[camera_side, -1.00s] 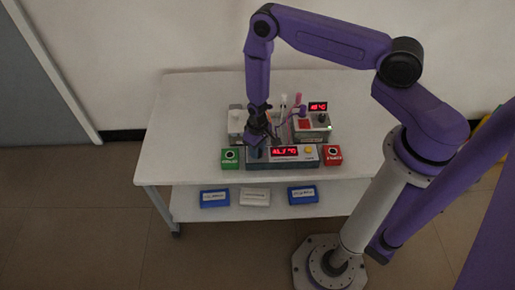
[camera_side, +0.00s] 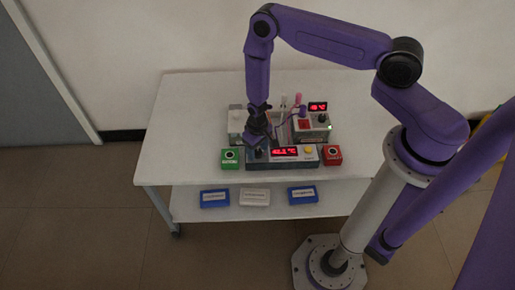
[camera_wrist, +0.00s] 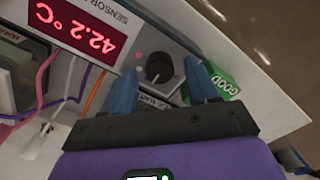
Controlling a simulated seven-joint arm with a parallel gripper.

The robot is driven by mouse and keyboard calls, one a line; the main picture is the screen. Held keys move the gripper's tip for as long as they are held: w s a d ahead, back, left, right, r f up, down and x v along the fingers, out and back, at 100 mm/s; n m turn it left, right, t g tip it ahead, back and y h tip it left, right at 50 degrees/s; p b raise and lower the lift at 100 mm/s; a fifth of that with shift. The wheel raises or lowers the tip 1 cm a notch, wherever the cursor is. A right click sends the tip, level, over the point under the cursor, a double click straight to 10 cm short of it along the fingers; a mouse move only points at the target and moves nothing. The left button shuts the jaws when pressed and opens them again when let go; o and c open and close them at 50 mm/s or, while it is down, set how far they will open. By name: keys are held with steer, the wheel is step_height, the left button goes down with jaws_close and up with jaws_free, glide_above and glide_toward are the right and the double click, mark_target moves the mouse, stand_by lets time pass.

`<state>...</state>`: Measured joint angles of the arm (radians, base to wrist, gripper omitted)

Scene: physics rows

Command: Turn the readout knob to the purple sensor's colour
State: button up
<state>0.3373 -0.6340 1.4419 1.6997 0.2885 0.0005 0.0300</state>
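The readout knob (camera_wrist: 158,68) is a dark round knob on the grey readout box (camera_side: 283,163); my gripper hides it in the side view. A small pink dot and another faint dot lie beside it. The red display (camera_wrist: 75,25) appears upside down in the wrist view and reads about 42.2 °C. My gripper (camera_wrist: 163,82) is open, its two blue fingers on either side of the knob with gaps visible. Contact cannot be told. It also shows over the box's left end in the side view (camera_side: 252,146). A purple cable (camera_wrist: 84,82) and an orange one (camera_wrist: 98,92) run near the box.
A green box (camera_side: 230,159) marked GOOD in the wrist view stands left of the readout box, and a red box (camera_side: 332,155) right. Behind are a device with a second display (camera_side: 318,106) and a pink-topped probe (camera_side: 298,98). The white table's (camera_side: 185,115) left side is clear.

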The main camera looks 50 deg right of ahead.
step_height(320, 180, up, 18)
steer(key=shift+f, duration=0.25)
stand_by(1.1)
steer(key=shift+r, duration=0.1)
step_height(320, 180, up, 7)
steer(key=n, duration=0.3)
glide_above(257, 151)
steer(key=s+a, duration=0.2)
steer(key=a, duration=0.1)
steer(key=s+a+r+n, duration=0.2)
steer(key=s+r+n, duration=0.1)
steer(key=s+r, duration=0.4)
steer(key=s+d+r+n, duration=0.2)
steer(key=s+r+n, duration=0.1)
steer(key=s, duration=0.6)
steer(key=s+d+r+n, duration=0.2)
steer(key=s+r, duration=0.4)
steer(key=s, duration=0.3)
steer(key=shift+d+n, duration=0.35)
steer(key=shift+n, duration=0.55)
stand_by(1.4)
